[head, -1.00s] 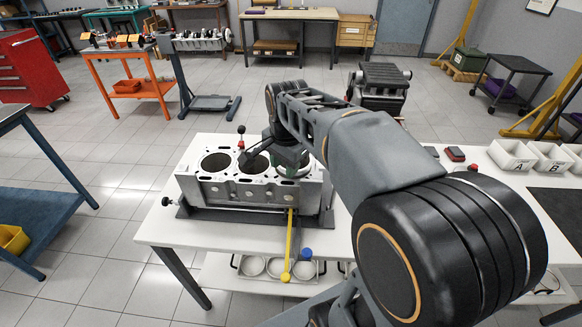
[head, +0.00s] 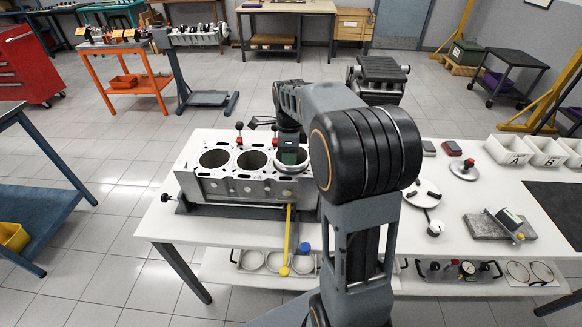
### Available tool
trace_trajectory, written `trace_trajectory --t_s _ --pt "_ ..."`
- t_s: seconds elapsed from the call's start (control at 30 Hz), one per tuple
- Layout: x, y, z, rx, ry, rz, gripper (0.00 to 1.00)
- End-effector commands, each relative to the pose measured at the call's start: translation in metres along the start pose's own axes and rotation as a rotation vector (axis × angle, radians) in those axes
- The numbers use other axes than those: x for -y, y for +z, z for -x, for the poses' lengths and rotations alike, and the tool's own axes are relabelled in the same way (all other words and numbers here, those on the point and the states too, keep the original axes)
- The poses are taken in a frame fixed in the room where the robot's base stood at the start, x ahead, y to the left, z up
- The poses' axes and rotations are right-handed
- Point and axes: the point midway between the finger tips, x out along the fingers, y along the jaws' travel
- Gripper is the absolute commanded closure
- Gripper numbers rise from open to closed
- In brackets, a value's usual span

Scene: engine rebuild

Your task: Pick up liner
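The engine block (head: 235,190) stands on a dark base on the white table in the head view, with its bores facing up. Two dark open bores show on its left and middle. A pale ring, which looks like the liner's rim (head: 304,163), shows at the right-hand bore. My gripper (head: 289,160) points down at this ring, and its tip overlaps the ring in the picture. The fingers are small and dark, so I cannot tell whether they are apart or touch the ring. My arm hides the block's right end.
A yellow bar (head: 287,240) hangs at the block's front. Pale round parts (head: 253,260) sit in a tray on the lower shelf. Red- and black-knobbed posts (head: 239,132) stand behind the bores. To the right are a white disc tool (head: 421,193), a grey slab (head: 480,227) and white bins (head: 510,150).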

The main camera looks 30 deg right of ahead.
Motion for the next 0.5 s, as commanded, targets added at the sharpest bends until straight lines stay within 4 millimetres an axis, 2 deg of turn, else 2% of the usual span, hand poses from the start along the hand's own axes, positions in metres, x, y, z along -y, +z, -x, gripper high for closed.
trace_trajectory --t_s 0.23,0.5 --pt "0.000 0.000 -0.015 -0.001 0.003 0.001 0.62" --pt "0.002 0.000 -0.050 -0.001 0.003 0.002 0.62"
